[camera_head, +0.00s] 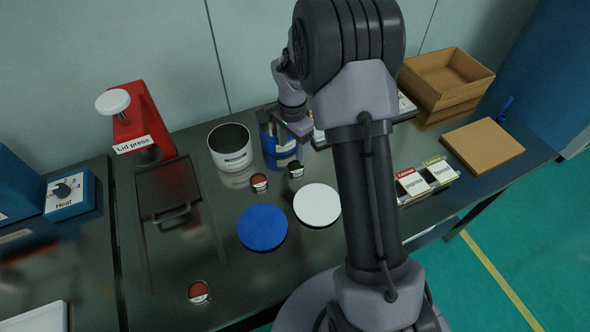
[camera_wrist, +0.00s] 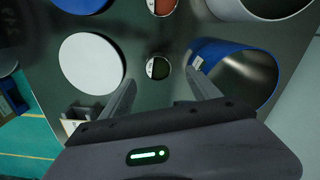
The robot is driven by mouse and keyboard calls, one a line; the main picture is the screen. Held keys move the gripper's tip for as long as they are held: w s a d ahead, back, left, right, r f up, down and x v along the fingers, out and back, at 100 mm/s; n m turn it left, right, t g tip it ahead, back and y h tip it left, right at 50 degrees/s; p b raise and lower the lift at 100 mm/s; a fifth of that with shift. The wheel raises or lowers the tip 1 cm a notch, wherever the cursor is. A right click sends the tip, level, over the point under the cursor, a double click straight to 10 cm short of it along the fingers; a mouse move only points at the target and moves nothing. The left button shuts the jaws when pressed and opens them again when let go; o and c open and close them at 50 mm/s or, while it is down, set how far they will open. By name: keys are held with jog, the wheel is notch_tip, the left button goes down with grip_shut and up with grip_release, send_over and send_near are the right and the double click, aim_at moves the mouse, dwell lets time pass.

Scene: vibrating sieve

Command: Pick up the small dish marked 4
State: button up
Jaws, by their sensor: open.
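Three small dishes with white labels show in the head view: one with dark green contents (camera_head: 296,170), one with reddish-brown contents (camera_head: 259,183), and another reddish-brown one (camera_head: 198,292) near the front edge. Their label marks are too small to read, so I cannot tell which is 4. My gripper (camera_head: 304,136) is over the bench near the blue pot, partly hidden by my arm. In the wrist view my gripper (camera_wrist: 162,88) is open and empty. The dark green dish (camera_wrist: 158,68) appears beyond and between its fingertips; a reddish-brown dish (camera_wrist: 161,6) is at the top edge.
A blue pot (camera_head: 271,150) and a white pot (camera_head: 230,148) stand close behind the dishes. A white disc (camera_head: 317,205) and a blue disc (camera_head: 262,228) lie in front.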

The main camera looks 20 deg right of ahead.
aim_at(295, 170)
jog(key=f+b, duration=0.1)
jog(key=f, duration=0.1)
jog(key=f+b, duration=0.1)
jog(key=f, duration=0.2)
jog(key=f+b, duration=0.1)
jog(key=f, duration=0.1)
jog(key=shift+s+d+f, duration=0.2)
jog(key=shift+d+f, duration=0.1)
jog(key=shift+f, duration=0.05)
jog(key=shift+r, duration=0.1)
jog(key=c, duration=1.4)
